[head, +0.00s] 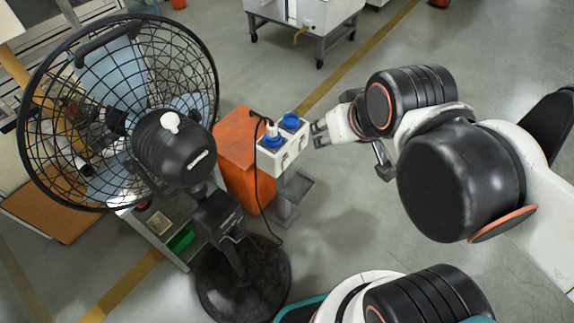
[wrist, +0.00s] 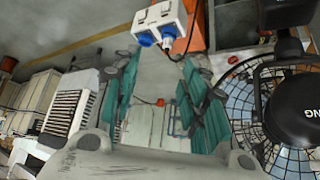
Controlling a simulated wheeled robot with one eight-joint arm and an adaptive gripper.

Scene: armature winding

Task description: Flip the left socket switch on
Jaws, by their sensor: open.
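A white socket box (head: 285,147) stands on a post near the middle of the head view. It has two blue sockets on top; a white plug with a black cable sits in the left one (head: 272,139), and the right one (head: 291,121) looks empty. Small dark marks on the box's front face may be the switches; I cannot tell their position. My gripper (head: 318,134) is just right of the box, apart from it, open and empty. In the wrist view the box (wrist: 162,17) is at the top, beyond the spread teal finger pads of my gripper (wrist: 158,65).
A large black fan (head: 120,110) on a round base (head: 243,280) stands left of the box. An orange box (head: 240,150) is behind the socket post. The cable hangs down between fan and post. The floor right of the post is clear.

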